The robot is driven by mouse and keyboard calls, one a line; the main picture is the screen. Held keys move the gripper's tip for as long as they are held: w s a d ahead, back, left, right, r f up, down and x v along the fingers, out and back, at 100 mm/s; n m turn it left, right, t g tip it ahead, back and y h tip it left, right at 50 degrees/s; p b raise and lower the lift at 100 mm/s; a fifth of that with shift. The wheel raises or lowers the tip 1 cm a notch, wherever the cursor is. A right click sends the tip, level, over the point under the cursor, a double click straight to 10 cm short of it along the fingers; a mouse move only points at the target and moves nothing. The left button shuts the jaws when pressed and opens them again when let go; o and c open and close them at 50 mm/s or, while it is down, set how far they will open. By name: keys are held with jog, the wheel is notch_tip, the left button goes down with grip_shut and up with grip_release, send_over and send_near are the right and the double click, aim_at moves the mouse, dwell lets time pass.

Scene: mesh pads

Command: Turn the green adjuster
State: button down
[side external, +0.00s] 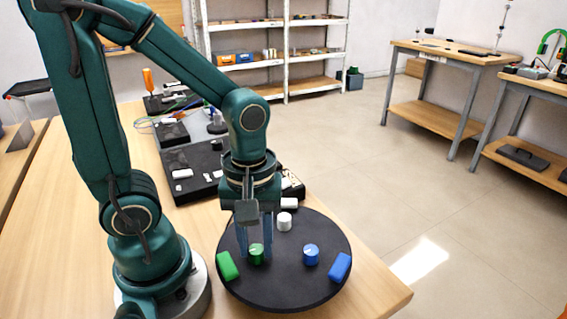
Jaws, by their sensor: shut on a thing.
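The green adjuster (257,255) is a small round knob with a pale mark on its top. It stands on the round black board (290,292) on the wooden table. My gripper (254,246) points straight down at the green adjuster, with its fingers at the knob. It is shut on the green adjuster. The fingers hide part of the knob's upper side and of the board behind.
A green block (228,266) lies just left of the green adjuster. A blue knob (311,255), a blue block (340,266) and a white knob (284,222) also stand on the board. A dark panel (190,160) with white parts lies behind on the table.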

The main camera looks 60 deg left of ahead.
aim_at(257, 249)
jog(key=m, duration=1)
jog(key=shift+m, duration=0.4)
dwell(0.4)
jog(key=c, duration=0.6)
grip_release()
jog(key=shift+r, duration=2.6)
